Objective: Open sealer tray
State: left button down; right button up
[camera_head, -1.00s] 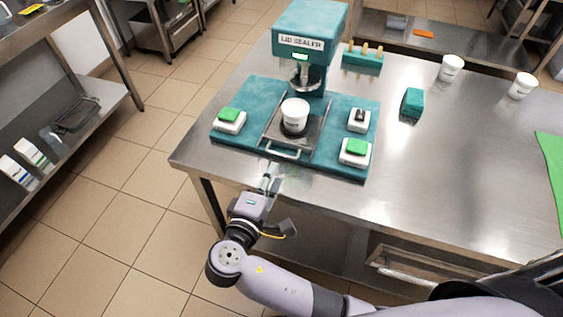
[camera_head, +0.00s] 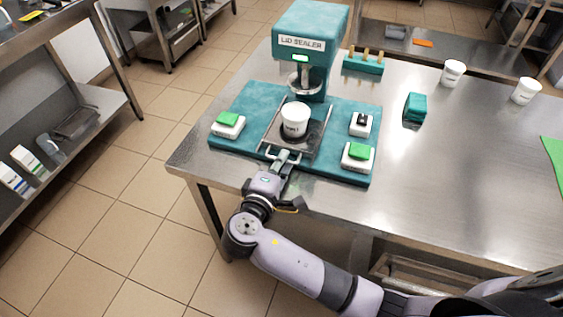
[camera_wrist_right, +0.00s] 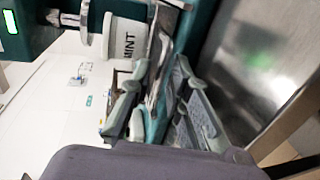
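The teal lid sealer (camera_head: 308,47) stands on the steel table. Its metal tray (camera_head: 272,141) lies on the teal base, with a handle (camera_head: 296,158) at its front edge. A white cup (camera_head: 295,119) stands upright on the tray, below the sealing head; in the right wrist view the cup (camera_wrist_right: 126,40) reads "MINT". My right gripper (camera_head: 283,160) is at the tray handle. In the right wrist view my right gripper (camera_wrist_right: 160,70) has its fingers apart, one on each side of the handle area; contact is unclear. My left gripper is not in view.
White blocks with green tops (camera_head: 229,124) (camera_head: 357,156) and one with a black top (camera_head: 361,122) flank the tray. A teal block (camera_head: 415,107) and white cups (camera_head: 453,73) (camera_head: 525,91) stand to the right.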

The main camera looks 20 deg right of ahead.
grip_shut()
dwell(0.5)
jog(key=v, duration=0.1)
jog(key=p+v, duration=0.1)
jog(key=v, duration=0.1)
jog(key=shift+s+a+f, duration=0.1)
jog(key=shift+f, duration=0.2)
jog(key=shift+s+a, duration=0.2)
jog(key=shift+s, duration=0.05)
jog(key=shift+o, duration=1.5)
grip_release()
jog(key=shift+w+d, duration=0.1)
jog(key=v, duration=1.2)
